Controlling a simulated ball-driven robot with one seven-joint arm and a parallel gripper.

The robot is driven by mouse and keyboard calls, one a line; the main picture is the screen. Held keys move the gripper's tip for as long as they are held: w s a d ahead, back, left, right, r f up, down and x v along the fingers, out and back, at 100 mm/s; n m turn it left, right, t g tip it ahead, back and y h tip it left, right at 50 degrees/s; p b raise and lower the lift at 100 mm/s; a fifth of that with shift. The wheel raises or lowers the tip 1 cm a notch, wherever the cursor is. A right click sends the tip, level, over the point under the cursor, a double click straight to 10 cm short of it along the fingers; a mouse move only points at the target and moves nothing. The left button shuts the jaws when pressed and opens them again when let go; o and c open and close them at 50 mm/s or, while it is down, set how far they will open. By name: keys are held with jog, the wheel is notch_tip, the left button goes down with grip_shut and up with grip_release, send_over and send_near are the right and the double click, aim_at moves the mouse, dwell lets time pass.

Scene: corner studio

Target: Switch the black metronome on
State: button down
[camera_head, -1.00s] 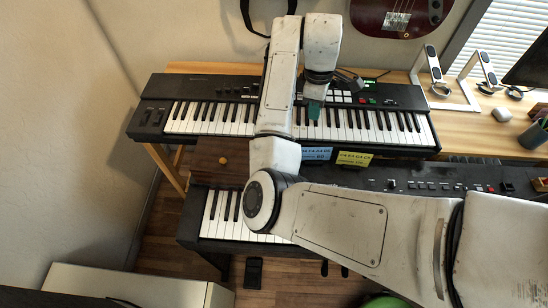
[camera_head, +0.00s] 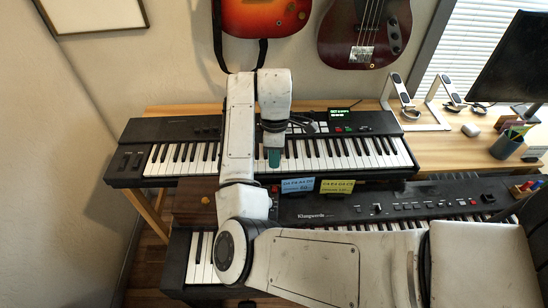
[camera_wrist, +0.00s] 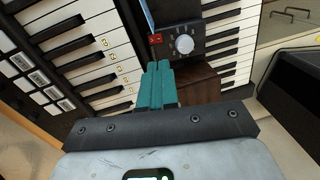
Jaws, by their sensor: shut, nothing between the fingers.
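The black metronome (camera_wrist: 190,48) is a small dark box with a pale round dial (camera_wrist: 183,44) and a red switch (camera_wrist: 154,38) on its face, in the upper middle of the wrist view. In the head view my arm covers most of its area. My gripper (camera_wrist: 158,68) has teal fingers pressed together with nothing between them. In the wrist view the fingertips appear just below the red switch; I cannot tell whether they touch. In the head view my gripper (camera_head: 274,158) hangs over the front keys of the rear keyboard.
The rear keyboard (camera_head: 165,130) and the front keyboard (camera_head: 400,208) flank the spot. A pen cup (camera_head: 507,145) is at the right.

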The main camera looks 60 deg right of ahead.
aim_at(274, 190)
jog(key=f, duration=0.3)
jog(key=f+b, duration=0.1)
jog(key=f, duration=0.2)
jog(key=a+f, duration=0.1)
jog(key=f, duration=0.3)
jog(key=shift+s, duration=0.3)
